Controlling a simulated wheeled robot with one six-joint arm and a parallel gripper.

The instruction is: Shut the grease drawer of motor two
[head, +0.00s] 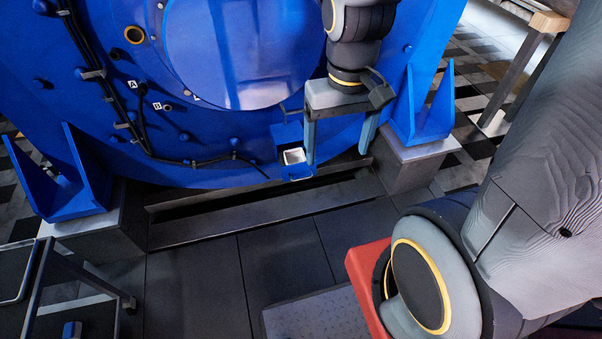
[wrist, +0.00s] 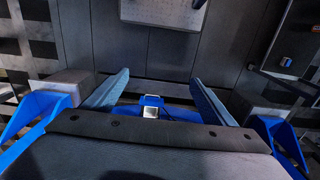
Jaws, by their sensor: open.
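The motor (head: 240,60) is a big blue round housing. Low on its face is a small blue grease drawer (head: 298,173), pulled out, with a pale inside showing from above. The drawer's blue housing (head: 286,134) is just behind it. My gripper (head: 338,157) is open and empty, fingers pointing down, to the right of the drawer. Its left finger looks close to the drawer; I cannot tell if they touch. In the wrist view the drawer (wrist: 151,100) appears between the two spread fingers (wrist: 160,74).
Blue brackets (head: 428,110) on grey blocks (head: 410,160) flank the motor. A dark cable (head: 140,135) and bolts run along its left face. A metal-framed cart (head: 35,290) stands at lower left, and a grey textured plate (head: 315,315) lies on the dark floor. The floor before the motor is mostly clear.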

